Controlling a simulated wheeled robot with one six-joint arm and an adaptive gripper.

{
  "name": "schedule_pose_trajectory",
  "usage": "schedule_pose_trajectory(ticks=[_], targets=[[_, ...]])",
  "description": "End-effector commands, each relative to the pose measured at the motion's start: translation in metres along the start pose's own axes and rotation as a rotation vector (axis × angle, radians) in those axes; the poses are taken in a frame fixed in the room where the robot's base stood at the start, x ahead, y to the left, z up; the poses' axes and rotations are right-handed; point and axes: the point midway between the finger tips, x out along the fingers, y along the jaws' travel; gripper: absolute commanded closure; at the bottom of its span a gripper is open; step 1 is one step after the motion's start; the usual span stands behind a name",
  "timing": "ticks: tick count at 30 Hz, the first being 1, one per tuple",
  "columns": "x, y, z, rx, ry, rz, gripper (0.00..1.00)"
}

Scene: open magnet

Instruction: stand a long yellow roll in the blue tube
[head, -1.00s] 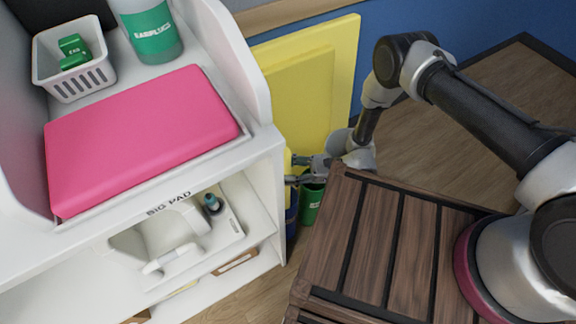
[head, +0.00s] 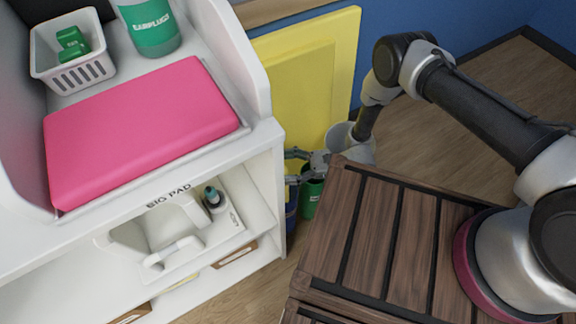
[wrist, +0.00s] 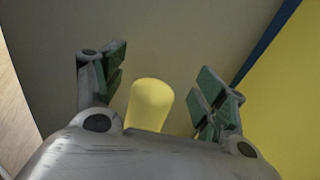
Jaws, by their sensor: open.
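My gripper (head: 295,167) is open beside the right side of the white cabinet, above a blue tube (head: 291,216). The wrist view shows its two green-padded fingers (wrist: 160,75) spread apart. A yellow roll (wrist: 150,104) with a rounded end shows between them, with gaps on both sides. Its lower part is hidden by my gripper body, so I cannot tell whether it stands in the blue tube. Only a narrow side of the blue tube shows in the head view.
A green bin (head: 310,200) stands right of the blue tube. Yellow panels (head: 320,85) lean against the blue wall behind. The white cabinet (head: 265,190) is close on the left, with a pink pad (head: 140,128) on top. My wooden-slatted base is on the right.

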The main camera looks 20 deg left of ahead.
Motion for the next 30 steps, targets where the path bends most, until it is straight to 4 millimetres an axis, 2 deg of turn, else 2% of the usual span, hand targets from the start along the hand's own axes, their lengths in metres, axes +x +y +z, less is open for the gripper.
schedule_pose_trajectory(ticks=[4,7,18,21,25,30], targets=[[-0.003,0.000,0.000,0.000,0.000,-0.001,0.28],[-0.013,-0.001,0.000,0.001,0.000,-0.003,0.28],[-0.092,-0.001,0.000,0.000,0.000,-0.005,0.28],[-0.107,-0.001,0.000,0.000,0.000,-0.003,0.28],[-0.118,0.000,0.000,0.000,0.000,-0.001,0.28],[-0.120,0.000,0.000,0.000,0.000,0.001,0.28]])
